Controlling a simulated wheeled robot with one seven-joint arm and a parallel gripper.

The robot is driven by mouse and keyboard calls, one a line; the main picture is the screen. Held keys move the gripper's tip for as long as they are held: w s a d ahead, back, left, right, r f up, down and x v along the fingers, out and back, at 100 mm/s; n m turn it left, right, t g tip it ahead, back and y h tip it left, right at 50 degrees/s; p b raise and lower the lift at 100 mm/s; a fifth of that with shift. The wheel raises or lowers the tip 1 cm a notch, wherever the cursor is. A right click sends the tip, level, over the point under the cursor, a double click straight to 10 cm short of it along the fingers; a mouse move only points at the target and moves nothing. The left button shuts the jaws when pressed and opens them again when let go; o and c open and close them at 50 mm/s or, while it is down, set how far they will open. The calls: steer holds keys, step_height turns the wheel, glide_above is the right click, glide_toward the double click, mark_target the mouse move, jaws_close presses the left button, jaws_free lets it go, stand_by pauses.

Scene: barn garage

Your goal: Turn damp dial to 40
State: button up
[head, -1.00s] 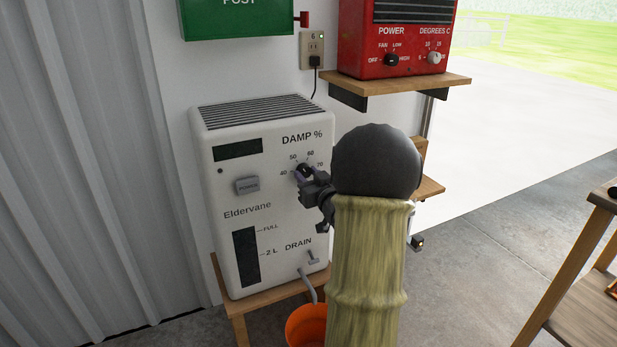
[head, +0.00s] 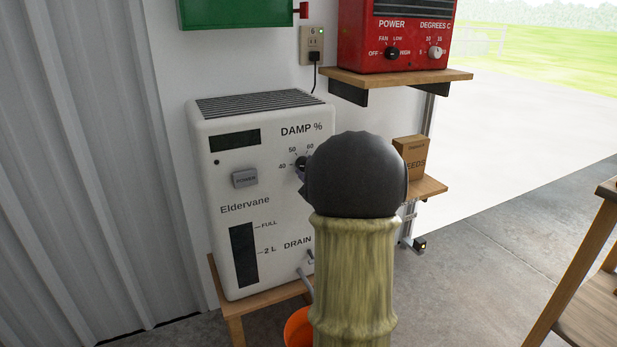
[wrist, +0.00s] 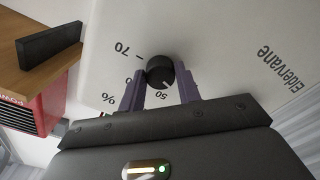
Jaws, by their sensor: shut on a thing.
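The damp dial (head: 301,164) is a small black knob on the white Eldervane unit (head: 215,190), under the DAMP % label. In the head view, 40, 50 and 60 show around it. My arm covers the right side of the scale. In the wrist view the dial (wrist: 159,70) sits between the two purple fingers of my gripper (wrist: 160,84), which is shut on it. A pale mark on the knob seems to lie near the 50, but its exact setting is hard to read. In the head view most of my gripper is hidden behind my arm.
A red heater (head: 395,40) stands on a wooden shelf (head: 395,80) above right. A seed box (head: 411,158) sits on a lower shelf. An orange bucket (head: 297,328) stands below the drain. A wooden table (head: 585,260) is at the right.

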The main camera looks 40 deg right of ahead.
steer(key=shift+f+n+b, duration=0.1)
steer(key=shift+n+b, duration=0.85)
steer(key=shift+n, duration=0.65)
steer(key=o, duration=1)
steer(key=p+v, duration=0.4)
steer(key=v, duration=1.3)
steer(key=shift+s, duration=0.25)
steer(key=shift+w, duration=0.1)
